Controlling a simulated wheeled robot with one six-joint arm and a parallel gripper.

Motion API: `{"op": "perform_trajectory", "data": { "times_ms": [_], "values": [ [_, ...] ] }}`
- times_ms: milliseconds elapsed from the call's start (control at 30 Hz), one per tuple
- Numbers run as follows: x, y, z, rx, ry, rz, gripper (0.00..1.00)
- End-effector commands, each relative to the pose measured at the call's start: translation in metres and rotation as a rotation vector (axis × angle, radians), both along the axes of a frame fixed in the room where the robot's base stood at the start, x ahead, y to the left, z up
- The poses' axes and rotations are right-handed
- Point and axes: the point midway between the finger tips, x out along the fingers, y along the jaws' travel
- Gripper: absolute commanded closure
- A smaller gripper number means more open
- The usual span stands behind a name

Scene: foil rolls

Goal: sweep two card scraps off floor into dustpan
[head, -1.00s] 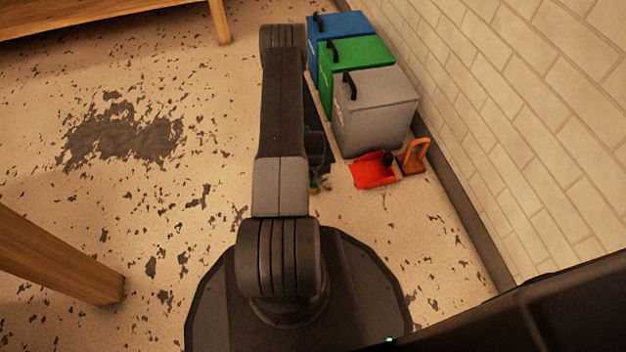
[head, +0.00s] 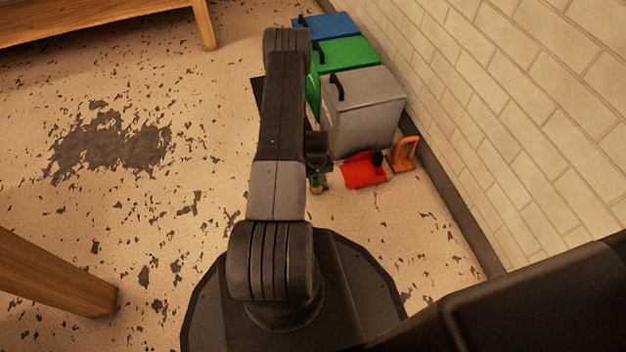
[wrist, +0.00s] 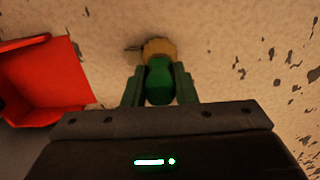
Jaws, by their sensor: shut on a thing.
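My gripper (wrist: 159,82) is shut on the green handle of a small hand brush (wrist: 158,68). Its round tan bristle head is beyond the fingertips, close to the floor; whether it touches cannot be told. In the head view the brush (head: 316,183) shows just right of my arm. The red dustpan (head: 360,173) lies on the floor to the right of the brush, by the grey bin. In the wrist view the dustpan (wrist: 75,75) is at the left, apart from the brush. A small dark sliver lies left of the bristles. I cannot pick out the card scraps among the floor flakes.
Grey (head: 365,115), green (head: 347,55) and blue (head: 330,25) bins stand along the brick wall (head: 520,110). An orange frame-like object (head: 404,154) is by the wall beside the dustpan. A wooden leg (head: 55,275) stands at left. Floor left of my arm is open.

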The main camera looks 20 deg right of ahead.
Motion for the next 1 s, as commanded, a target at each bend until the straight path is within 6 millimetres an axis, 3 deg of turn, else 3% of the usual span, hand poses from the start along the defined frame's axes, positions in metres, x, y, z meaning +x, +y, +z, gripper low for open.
{"op": "perform_trajectory", "data": {
  "times_ms": [1000],
  "values": [
    [0.001, -0.027, 0.000, 0.000, 0.000, -0.001, 0.98]
  ]
}}
